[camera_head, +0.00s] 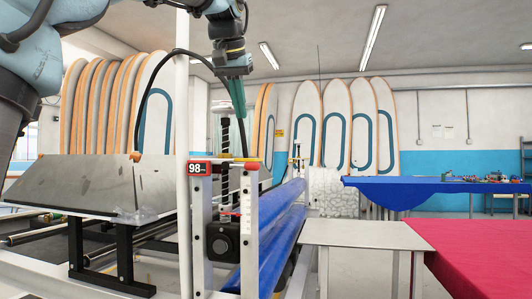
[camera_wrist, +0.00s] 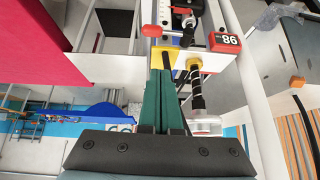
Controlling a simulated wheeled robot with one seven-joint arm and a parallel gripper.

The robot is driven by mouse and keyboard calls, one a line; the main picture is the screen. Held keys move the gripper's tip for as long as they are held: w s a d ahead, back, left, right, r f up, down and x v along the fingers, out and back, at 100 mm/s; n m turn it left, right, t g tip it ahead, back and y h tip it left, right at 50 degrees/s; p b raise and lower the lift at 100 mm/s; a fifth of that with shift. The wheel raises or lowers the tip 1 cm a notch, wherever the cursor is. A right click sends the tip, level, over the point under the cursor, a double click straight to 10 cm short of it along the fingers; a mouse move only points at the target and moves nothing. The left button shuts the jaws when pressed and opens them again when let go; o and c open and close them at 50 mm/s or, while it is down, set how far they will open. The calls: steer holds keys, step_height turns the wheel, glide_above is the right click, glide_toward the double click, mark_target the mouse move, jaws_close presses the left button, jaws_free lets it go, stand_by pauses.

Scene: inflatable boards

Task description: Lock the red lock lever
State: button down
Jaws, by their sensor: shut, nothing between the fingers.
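A small red part (camera_head: 252,166), which looks like the lock lever, sits on top of the white upright frame, to the right of the red "98" display. It also shows in the wrist view (camera_wrist: 152,31), at the top, partly against a white block. Its exact shape and whether it is locked are too small to tell. My gripper (camera_head: 243,122) points down above the frame, with its teal fingers shut and empty. In the wrist view my gripper (camera_wrist: 161,73) has its fingertips near the yellow part of the frame, apart from the red part in the picture.
The red "98" display (camera_head: 199,168) and a white post (camera_head: 183,120) stand left of my gripper. A blue roll (camera_head: 275,235) lies behind the frame. A grey table (camera_head: 365,233), a red table (camera_head: 490,250) and a blue table (camera_head: 430,187) are at right. A black cable hangs nearby.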

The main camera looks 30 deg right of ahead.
steer(key=shift+s+d+r, duration=0.25)
steer(key=shift+s+r, duration=0.2)
steer(key=shift+r, duration=0.05)
steer(key=shift+s+d+r, duration=0.25)
steer(key=shift+s+r, duration=0.15)
steer(key=shift+r, duration=0.05)
glide_above(252, 165)
steer(key=f, duration=0.8)
steer(key=shift+w+d+f, duration=0.2)
steer(key=shift+d+f, duration=0.05)
steer(key=shift+f, duration=0.05)
steer(key=f, duration=0.3)
steer(key=shift+s+a, duration=0.15)
steer(key=shift+a, duration=0.15)
steer(key=shift+f, duration=0.25)
